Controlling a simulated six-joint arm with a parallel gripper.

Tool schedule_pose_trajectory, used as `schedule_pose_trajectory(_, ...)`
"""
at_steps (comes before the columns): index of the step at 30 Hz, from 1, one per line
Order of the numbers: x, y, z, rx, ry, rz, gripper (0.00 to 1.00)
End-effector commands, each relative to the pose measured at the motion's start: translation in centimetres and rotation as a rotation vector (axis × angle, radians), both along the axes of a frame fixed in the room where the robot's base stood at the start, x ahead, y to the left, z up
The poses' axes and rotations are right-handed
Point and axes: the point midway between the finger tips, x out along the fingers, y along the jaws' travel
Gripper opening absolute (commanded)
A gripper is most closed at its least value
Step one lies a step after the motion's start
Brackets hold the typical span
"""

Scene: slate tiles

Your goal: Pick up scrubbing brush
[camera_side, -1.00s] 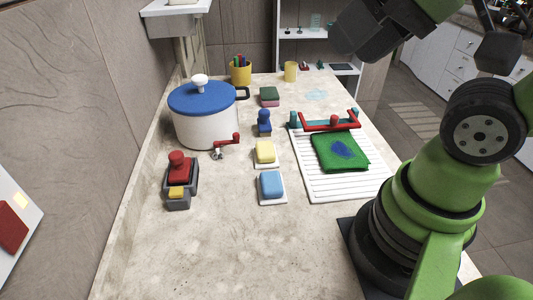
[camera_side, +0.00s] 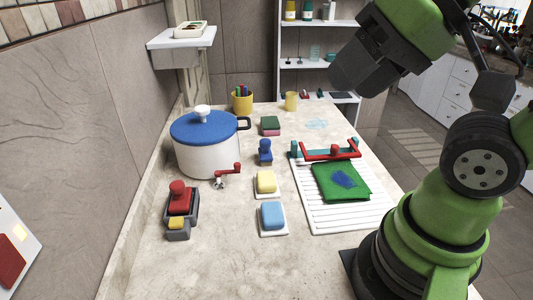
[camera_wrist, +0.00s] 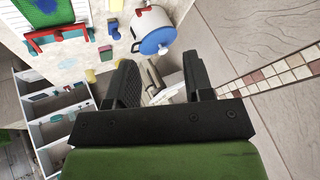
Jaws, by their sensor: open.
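A blue knob-handled piece (camera_side: 265,152), which looks like a scrubbing brush, stands upright on the counter, right of the pot. A red knob-handled piece (camera_side: 180,198) sits in a grey holder with a yellow block at front left; I cannot tell which of the two is the scrubbing brush. My gripper (camera_wrist: 161,75) is open and empty, its two dark fingers apart in the wrist view. In the side view it is high at upper right, well above the counter and away from both pieces. The blue piece also shows small in the wrist view (camera_wrist: 113,30).
A white pot (camera_side: 207,160) with blue lid and red tap stands at left. Yellow (camera_side: 266,182) and blue (camera_side: 272,215) sponges lie in front of the blue piece. A white drainboard (camera_side: 345,217) holds a green cloth (camera_side: 341,182). The front counter is clear.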

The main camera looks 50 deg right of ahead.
Motion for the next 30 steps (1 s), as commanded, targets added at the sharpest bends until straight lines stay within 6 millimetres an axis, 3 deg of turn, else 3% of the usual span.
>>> schedule_pose_trajectory(1, 0.0, 0.0, 0.0, 0.0, 0.0, 0.0, 0.47)
schedule_pose_trajectory(3, 0.0, 0.0, 0.0, 0.0, 0.0, 0.0, 0.63)
schedule_pose_trajectory(14, 0.7, -0.2, 0.2, -0.012, 0.009, 0.004, 0.63)
schedule_pose_trajectory(17, 2.7, -0.8, 0.4, -0.044, 0.029, 0.015, 0.63)
schedule_pose_trajectory(23, 9.4, -3.5, -0.4, -0.144, 0.095, 0.071, 0.63)
schedule_pose_trajectory(30, 17.2, -8.5, -5.3, -0.244, 0.184, 0.157, 0.63)
